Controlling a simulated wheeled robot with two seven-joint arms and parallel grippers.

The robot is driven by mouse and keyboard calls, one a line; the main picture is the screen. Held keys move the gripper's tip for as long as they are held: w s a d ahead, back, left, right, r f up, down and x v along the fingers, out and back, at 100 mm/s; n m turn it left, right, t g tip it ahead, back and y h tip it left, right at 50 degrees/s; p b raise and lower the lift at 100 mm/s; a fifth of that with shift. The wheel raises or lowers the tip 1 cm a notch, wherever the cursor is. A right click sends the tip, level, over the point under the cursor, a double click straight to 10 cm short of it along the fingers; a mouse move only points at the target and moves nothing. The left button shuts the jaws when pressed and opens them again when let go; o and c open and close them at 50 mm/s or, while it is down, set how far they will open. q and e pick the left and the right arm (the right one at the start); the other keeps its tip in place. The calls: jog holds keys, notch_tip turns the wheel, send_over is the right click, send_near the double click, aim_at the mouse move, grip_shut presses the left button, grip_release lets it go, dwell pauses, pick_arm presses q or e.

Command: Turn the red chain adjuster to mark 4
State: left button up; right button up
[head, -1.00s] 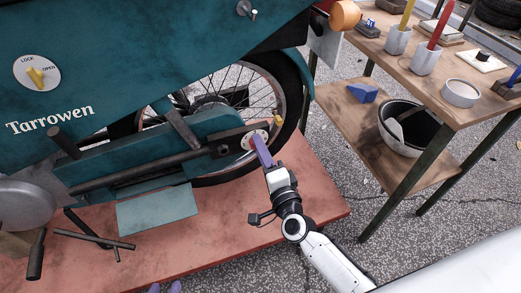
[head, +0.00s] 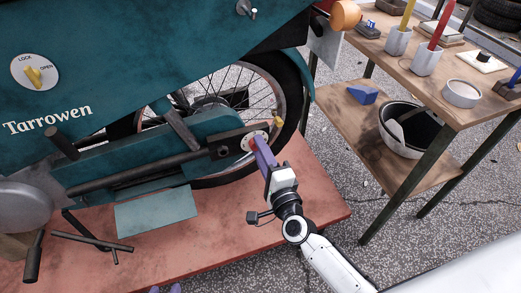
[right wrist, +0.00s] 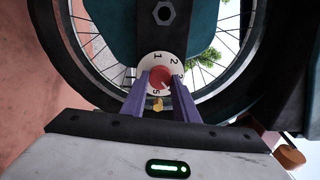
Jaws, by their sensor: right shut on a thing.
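The red chain adjuster (right wrist: 159,78) is a red knob on a white round dial (right wrist: 153,65) by the rear wheel hub. A small pale line on the knob is too small to read surely. My right gripper (right wrist: 160,88) is shut on the knob, one purple finger on each side. In the head view the right gripper (head: 262,148) reaches the dial from the lower right. My left gripper (head: 165,289) shows only two purple tips, apart, at the bottom edge.
The teal machine (head: 120,90) with its spoked wheel stands on a red platform (head: 250,215). A yellow piece (right wrist: 158,104) sits just below the dial. A yellow lock knob (head: 34,76) is at the left. A wooden bench (head: 420,75) with pots stands at the right.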

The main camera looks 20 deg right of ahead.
jog(key=o, duration=1.1)
jog(key=shift+c, duration=0.2)
jog(key=s+p, duration=0.1)
jog(key=s, duration=0.9)
jog(key=shift+s+d, duration=0.2)
